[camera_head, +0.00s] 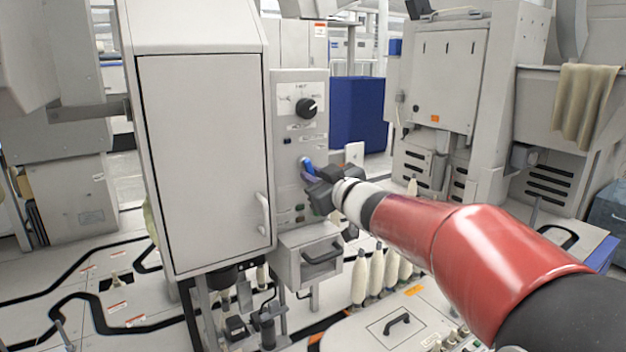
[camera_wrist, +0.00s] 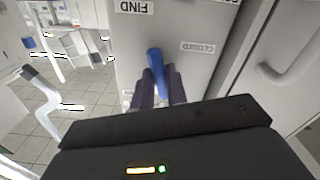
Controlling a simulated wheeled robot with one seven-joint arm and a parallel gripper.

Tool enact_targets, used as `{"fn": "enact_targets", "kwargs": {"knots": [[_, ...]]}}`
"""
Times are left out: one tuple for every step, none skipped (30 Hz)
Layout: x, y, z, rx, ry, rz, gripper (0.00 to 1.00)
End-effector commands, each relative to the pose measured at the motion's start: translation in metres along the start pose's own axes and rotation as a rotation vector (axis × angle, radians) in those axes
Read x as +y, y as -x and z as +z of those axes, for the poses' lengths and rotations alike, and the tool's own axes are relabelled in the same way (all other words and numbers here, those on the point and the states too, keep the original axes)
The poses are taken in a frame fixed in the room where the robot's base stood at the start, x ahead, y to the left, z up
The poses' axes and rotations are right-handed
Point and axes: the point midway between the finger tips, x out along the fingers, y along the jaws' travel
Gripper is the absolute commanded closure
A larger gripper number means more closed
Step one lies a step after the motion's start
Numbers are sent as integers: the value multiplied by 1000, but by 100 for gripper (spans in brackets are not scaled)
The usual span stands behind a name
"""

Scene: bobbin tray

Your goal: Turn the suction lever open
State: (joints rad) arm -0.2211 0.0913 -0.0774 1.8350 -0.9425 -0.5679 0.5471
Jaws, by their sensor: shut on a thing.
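The blue suction lever (camera_head: 307,166) is on the front of the grey control panel (camera_head: 283,120), below the black rotary knob. In the wrist view the lever (camera_wrist: 156,62) stands between the two dark fingers of my gripper (camera_wrist: 160,88), and they are shut on it. Its upper end shows beyond the fingertips; its lower part is hidden by the gripper. A "CLOSED" label (camera_wrist: 198,47) is on the panel to the right of the lever. In the head view my gripper (camera_head: 312,178) is at the panel and covers part of the lever.
A black rotary knob (camera_head: 306,108) is higher on the panel. A tall grey cabinet door (camera_head: 205,160) with a handle stands to the left. Several pale bobbins (camera_head: 376,270) stand beneath my arm, at the lower right.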

Motion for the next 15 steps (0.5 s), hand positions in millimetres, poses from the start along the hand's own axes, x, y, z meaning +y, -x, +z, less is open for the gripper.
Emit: {"fn": "enact_targets", "kwargs": {"knots": [[1,0,2,-1,46,1,100],[2,0,1,0,74,1,100],[3,0,1,0,112,1,100],[3,0,1,-1,140,1,100],[4,0,1,-1,170,0,100],[5,0,1,-1,208,1,100],[6,0,1,-1,236,1,100],[6,0,1,-2,264,2,100],[7,0,1,-1,302,1,100],[8,0,0,-1,332,1,100],[8,0,0,-1,361,1,100],[9,0,0,-1,399,1,100],[10,0,0,-1,426,1,100],[10,0,-1,-1,455,0,100],[11,0,-1,-1,493,0,100]]}}
